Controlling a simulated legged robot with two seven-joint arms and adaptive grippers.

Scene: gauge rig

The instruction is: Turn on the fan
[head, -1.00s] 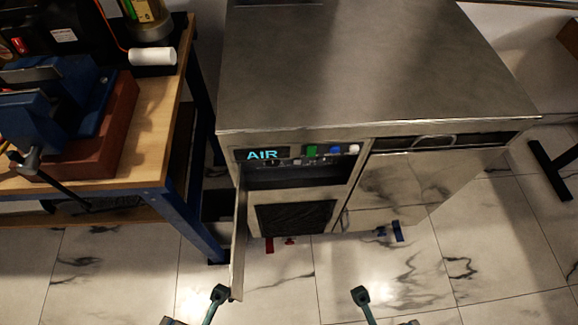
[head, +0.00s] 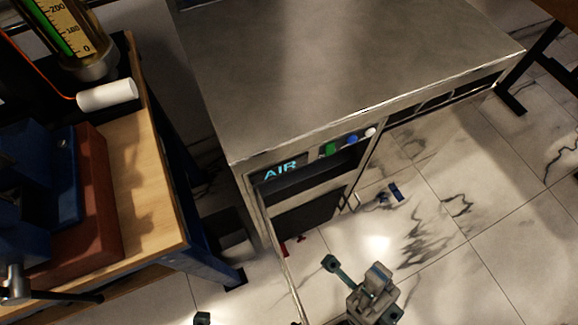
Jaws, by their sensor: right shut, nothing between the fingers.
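A steel cabinet (head: 310,85) has a control panel under its top edge, with a lit "AIR" display (head: 281,171). Right of the display are a green control (head: 330,149), a blue control (head: 352,139) and a white control (head: 370,132). No part is clearly recognisable as a fan; a dark panel (head: 308,213) sits below the controls. My right gripper (head: 377,272) is shut and empty, below the controls in the picture and apart from the cabinet. My left gripper is out of view; only a small dark tip of my left arm side shows at the bottom edge.
A narrow door (head: 272,262) stands open at the cabinet's left side. A wooden workbench (head: 150,190) with a blue vise (head: 65,185) and a white cylinder (head: 107,95) is at the left. The tiled floor right of my right gripper is clear.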

